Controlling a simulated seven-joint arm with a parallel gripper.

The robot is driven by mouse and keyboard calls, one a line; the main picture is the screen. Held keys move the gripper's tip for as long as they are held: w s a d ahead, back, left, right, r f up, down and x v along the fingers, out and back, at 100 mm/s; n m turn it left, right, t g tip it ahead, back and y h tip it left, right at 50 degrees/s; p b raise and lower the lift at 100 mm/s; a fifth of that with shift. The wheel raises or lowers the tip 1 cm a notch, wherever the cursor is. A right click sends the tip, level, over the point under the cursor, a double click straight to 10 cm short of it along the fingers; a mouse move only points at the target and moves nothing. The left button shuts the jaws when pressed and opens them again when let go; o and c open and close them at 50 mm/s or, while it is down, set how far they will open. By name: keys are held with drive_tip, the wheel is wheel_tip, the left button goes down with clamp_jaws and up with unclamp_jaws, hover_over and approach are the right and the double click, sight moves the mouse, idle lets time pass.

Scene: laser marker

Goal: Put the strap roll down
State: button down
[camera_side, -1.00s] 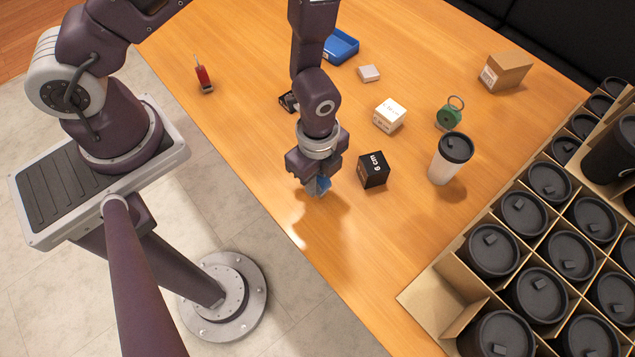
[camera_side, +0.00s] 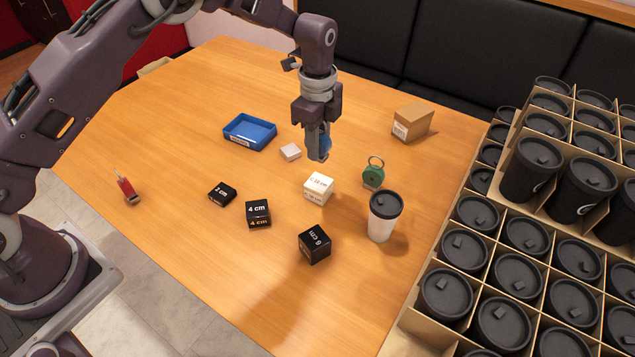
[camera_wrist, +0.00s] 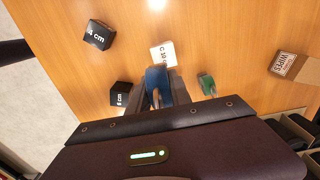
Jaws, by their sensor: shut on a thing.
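The strap roll, a blue rounded piece (camera_side: 327,143), is between the fingers of my gripper (camera_side: 317,150). My gripper is shut on it and holds it above the table, over the area behind the white box. In the wrist view the blue roll (camera_wrist: 157,84) stands upright between the fingertips (camera_wrist: 154,98), and the fingers hide part of it. The wooden table (camera_side: 170,240) lies below, and I see a gap under the fingers in the side view, though its height is hard to tell.
Near my gripper are a white box (camera_side: 319,188), a small pale box (camera_side: 290,152) and a green ringed item (camera_side: 373,173). A white cup (camera_side: 384,215), black cubes (camera_side: 314,245), blue tray (camera_side: 250,132) and cardboard box (camera_side: 412,122) stand around. Cup crates (camera_side: 500,260) fill the right.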

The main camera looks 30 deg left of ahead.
sight(319, 182)
drive_tip(key=shift+w+a+r, duration=0.15)
drive_tip(key=shift+w+a, duration=0.05)
drive_tip(key=shift+w, duration=0.25)
wheel_tip(319, 182, down, 10)
drive_tip(key=shift+w+r, duration=0.1)
drive_tip(key=shift+r, duration=0.1)
drive_tip(key=shift+f, duration=0.1)
drive_tip(key=c, duration=1.2)
unclamp_jaws()
drive_tip(key=shift+o, duration=0.2)
